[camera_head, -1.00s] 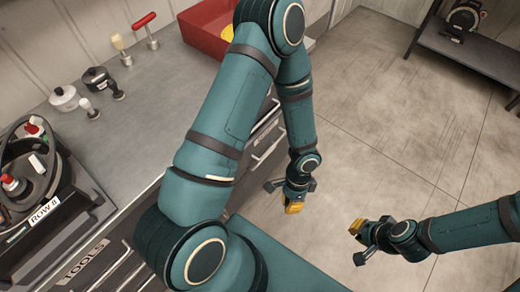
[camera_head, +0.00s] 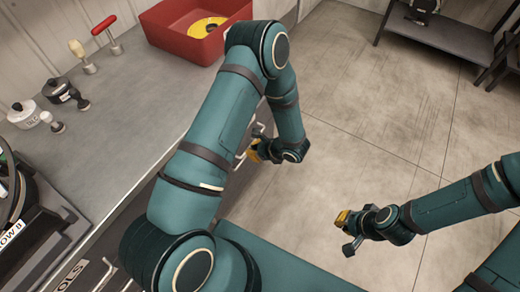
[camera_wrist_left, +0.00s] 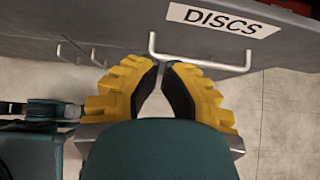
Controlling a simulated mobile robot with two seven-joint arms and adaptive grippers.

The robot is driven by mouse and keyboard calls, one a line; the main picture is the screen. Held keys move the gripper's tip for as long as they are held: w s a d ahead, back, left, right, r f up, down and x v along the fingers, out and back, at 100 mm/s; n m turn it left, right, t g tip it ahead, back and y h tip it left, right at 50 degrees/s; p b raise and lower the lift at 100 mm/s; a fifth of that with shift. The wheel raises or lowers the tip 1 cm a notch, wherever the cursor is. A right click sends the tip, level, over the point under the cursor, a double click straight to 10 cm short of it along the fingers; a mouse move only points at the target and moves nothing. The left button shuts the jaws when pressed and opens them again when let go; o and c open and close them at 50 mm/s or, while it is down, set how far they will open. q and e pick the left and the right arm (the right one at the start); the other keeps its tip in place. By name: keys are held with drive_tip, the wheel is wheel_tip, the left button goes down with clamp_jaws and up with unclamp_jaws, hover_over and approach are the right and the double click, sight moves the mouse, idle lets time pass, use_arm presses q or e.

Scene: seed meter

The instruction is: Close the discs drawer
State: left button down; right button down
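The discs drawer shows in the left wrist view as a grey front with a white "DISCS" label (camera_wrist_left: 222,21) and a light bar handle (camera_wrist_left: 215,66). How far the drawer stands out cannot be told. My left gripper (camera_wrist_left: 160,66) has its yellow fingertips close together at the left end of this handle; whether they touch it is unclear. In the head view my left gripper (camera_head: 256,151) is beside the cabinet front, partly behind my left arm. My right gripper (camera_head: 344,222) hangs over the floor at the right, away from the cabinet; its finger gap is not clear.
Other drawer handles (camera_wrist_left: 98,58) lie to the left of the discs handle. A red bin (camera_head: 185,38) with a yellow disc (camera_head: 208,27) stands on the grey worktop (camera_head: 140,105). Several small tools stand left of it. The floor (camera_head: 360,110) right of the cabinet is clear.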

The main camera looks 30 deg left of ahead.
use_arm(q)
drive_tip(key=a+f, duration=0.2)
drive_tip(key=a, duration=0.4)
drive_tip(key=shift+w+a+f, duration=0.25)
drive_tip(key=shift+a+f, duration=0.05)
drive_tip(key=shift+a, duration=0.1)
drive_tip(key=shift+b, duration=0.3)
